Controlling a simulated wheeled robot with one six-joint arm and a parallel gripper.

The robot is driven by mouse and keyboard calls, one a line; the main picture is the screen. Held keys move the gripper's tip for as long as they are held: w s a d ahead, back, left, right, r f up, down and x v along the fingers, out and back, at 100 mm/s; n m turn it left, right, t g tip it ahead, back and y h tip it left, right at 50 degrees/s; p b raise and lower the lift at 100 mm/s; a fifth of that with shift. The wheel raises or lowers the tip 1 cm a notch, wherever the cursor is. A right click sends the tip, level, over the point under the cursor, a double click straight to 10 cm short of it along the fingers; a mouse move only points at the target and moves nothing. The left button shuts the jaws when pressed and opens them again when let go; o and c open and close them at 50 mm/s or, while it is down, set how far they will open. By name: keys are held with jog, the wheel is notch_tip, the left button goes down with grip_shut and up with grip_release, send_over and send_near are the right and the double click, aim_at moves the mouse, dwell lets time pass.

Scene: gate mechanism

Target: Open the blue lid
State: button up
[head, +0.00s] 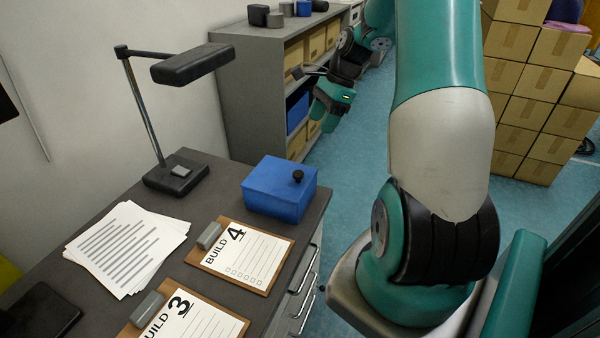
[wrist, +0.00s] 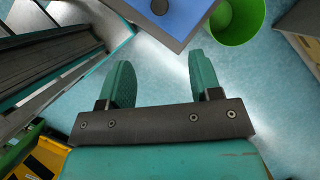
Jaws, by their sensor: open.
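The blue box (head: 275,205) stands on the dark desk in the head view. Its blue lid (head: 280,176) is closed flat on top, with a small black knob (head: 298,176) near the right side. My gripper (head: 322,117) hangs in the air beyond the box, near the shelf and apart from the lid. In the wrist view my gripper (wrist: 160,82) is open, with nothing between its two teal fingers. A blue surface (wrist: 185,15) with a dark round knob (wrist: 159,6) shows past the fingertips at the top, cut off by the frame edge; it looks like the lid.
Two clipboards (head: 243,256) (head: 190,318), papers (head: 128,245) and a desk lamp (head: 178,172) occupy the desk (head: 215,172). A grey shelf (head: 245,85) stands behind it, and stacked cartons (head: 530,95) stand at right. A green bin (wrist: 236,18) stands on the floor.

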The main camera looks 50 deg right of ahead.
aim_at(299, 173)
jog(key=x, duration=1.5)
jog(key=shift+a+f, duration=0.1)
jog(key=shift+f, duration=0.2)
jog(key=shift+c, duration=0.4)
jog(key=shift+w+r, duration=0.1)
jog(key=shift+r, duration=0.05)
grip_shut()
